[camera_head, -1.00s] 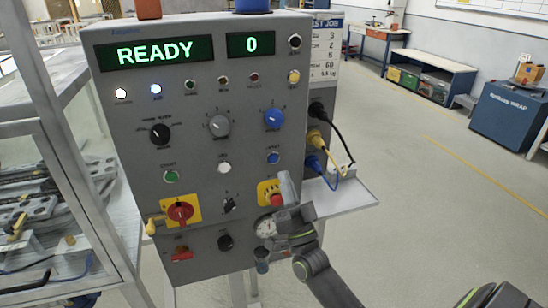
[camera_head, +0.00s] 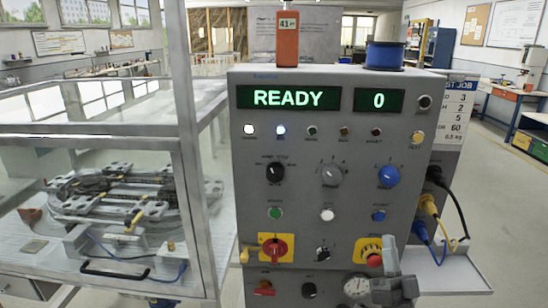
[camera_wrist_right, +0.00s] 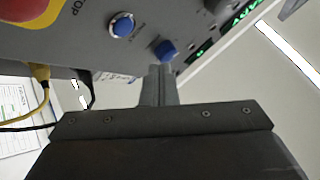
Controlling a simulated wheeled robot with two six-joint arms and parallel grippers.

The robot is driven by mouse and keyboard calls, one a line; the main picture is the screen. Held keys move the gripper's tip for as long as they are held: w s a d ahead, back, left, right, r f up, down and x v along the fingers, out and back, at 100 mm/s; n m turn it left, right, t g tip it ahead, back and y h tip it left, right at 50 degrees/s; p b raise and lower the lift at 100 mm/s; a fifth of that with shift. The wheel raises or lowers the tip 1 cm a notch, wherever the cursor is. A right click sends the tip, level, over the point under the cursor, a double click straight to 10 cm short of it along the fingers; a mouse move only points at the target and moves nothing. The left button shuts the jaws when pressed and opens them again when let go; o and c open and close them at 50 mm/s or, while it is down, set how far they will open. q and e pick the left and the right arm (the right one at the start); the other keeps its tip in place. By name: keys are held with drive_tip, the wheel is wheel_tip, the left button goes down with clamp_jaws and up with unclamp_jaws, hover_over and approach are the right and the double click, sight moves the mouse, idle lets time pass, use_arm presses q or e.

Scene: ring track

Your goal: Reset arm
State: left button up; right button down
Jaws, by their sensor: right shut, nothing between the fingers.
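A grey control panel (camera_head: 330,124) stands in the middle of the head view. Its green displays read READY (camera_head: 288,97) and 0 (camera_head: 379,100). My right gripper (camera_head: 390,246) is at the panel's lower right, beside the red emergency stop button (camera_head: 374,260) on its yellow plate. Whether it touches the panel is hard to tell. In the right wrist view my right gripper (camera_wrist_right: 161,70) is shut and empty, with its tips near a blue knob (camera_wrist_right: 165,49). My left gripper is in neither view.
Plugged cables, with a yellow one (camera_head: 428,204), hang on the panel's right side above a small shelf (camera_head: 455,277). A glass-walled case with a ring track (camera_head: 110,190) stands at left. Open floor lies at right.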

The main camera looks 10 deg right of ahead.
drive_tip(key=s+a+f+n+g+y, duration=0.2)
drive_tip(key=s+f+n+g, duration=0.1)
drive_tip(key=f+g, duration=0.4)
drive_tip(key=s+a+f+n+g+y, duration=0.2)
drive_tip(key=s+f+n+g, duration=0.15)
drive_tip(key=f, duration=0.45)
drive_tip(key=s+d+f+n+g+h, duration=0.1)
drive_tip(key=s+f+g, duration=0.25)
drive_tip(key=s, duration=0.35)
drive_tip(key=s+f+g+h, duration=0.1)
drive_tip(key=s+f+g, duration=0.2)
drive_tip(key=s+g, duration=0.3)
drive_tip(key=s+d+f+n+g+h, duration=0.1)
drive_tip(key=s+f+g, duration=0.2)
drive_tip(key=s, duration=0.6)
wheel_tip(320, 180, down, 26)
drive_tip(key=d+g, duration=0.1)
drive_tip(key=d, duration=0.1)
drive_tip(key=s+a+f+g+y, duration=0.1)
drive_tip(key=s+f, duration=1.3)
drive_tip(key=shift+s+a+f+g, duration=0.15)
drive_tip(key=shift+s+a+g, duration=0.15)
drive_tip(key=shift+s+a, duration=0.1)
